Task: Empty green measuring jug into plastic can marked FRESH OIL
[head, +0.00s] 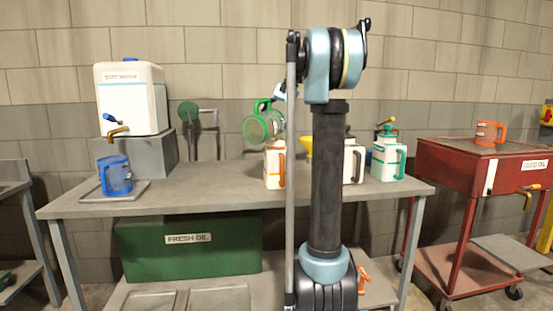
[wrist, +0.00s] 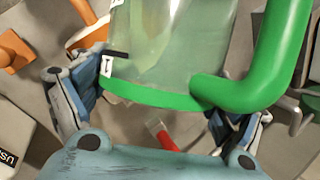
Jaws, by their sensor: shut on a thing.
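The green measuring jug (head: 263,124) hangs tilted in the air above the back of the bench, left of my arm. My gripper (head: 281,93) is shut on it. In the wrist view, the jug's clear body (wrist: 165,45) sits between the two fingers, with its green handle (wrist: 270,70) at right. I cannot tell how much liquid it holds. Below stand a white can with an orange handle (head: 273,168), one with a dark handle (head: 350,165) and one with a green handle (head: 386,160). Their labels are not readable in the head view. My arm partly hides a yellow funnel (head: 305,149).
A white dispenser (head: 131,98) stands on a grey block at left, with a blue jug (head: 114,176) below its tap. A green box marked FRESH OIL (head: 188,250) is under the bench (head: 215,190). A red cart (head: 480,170) with an orange jug (head: 488,133) stands at right.

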